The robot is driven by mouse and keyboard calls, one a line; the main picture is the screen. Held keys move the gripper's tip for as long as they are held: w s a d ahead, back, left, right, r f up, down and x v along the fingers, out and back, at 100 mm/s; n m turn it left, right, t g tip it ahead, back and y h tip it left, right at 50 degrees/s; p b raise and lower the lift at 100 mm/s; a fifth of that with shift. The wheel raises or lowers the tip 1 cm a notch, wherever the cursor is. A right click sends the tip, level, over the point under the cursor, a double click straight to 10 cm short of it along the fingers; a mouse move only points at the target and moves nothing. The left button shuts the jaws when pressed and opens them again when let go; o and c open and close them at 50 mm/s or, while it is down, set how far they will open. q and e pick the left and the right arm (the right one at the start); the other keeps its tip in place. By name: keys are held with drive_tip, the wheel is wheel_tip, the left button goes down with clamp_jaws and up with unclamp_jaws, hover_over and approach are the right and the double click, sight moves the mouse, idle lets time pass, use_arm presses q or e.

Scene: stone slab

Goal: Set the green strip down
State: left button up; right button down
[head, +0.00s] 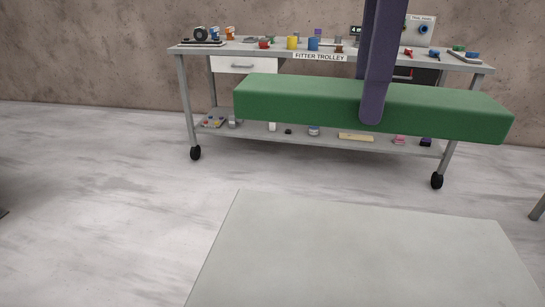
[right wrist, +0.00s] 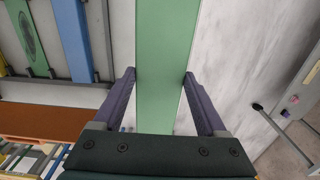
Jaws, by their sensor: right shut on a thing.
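The green strip (head: 300,104) is a long, thick green bar. In the head view it hangs level in the air in front of the trolley. My right gripper (head: 372,112) comes down from above, with a purple finger against the strip's near side, right of its middle. In the right wrist view the strip (right wrist: 165,40) runs between both purple fingers of the right gripper (right wrist: 160,76), which is shut on it. The strip hides part of the trolley. My left gripper is in neither view.
A pale grey flat slab (head: 360,250) lies bare at the bottom of the head view. The fitter trolley (head: 462,62) stands behind, with cups and small parts on top and more on its lower shelf. The right wrist view shows a blue bar (right wrist: 74,40) at upper left.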

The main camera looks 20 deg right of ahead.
drive_tip(key=f, duration=1.4)
drive_tip(key=shift+s+a+f, duration=0.15)
drive_tip(key=shift+s+f, duration=0.05)
drive_tip(key=shift+s, duration=0.05)
drive_tip(key=shift+f+b, duration=0.45)
drive_tip(key=shift+f, duration=2)
drive_tip(key=shift+f, duration=0.1)
unclamp_jaws()
wheel_tip(320, 180, up, 12)
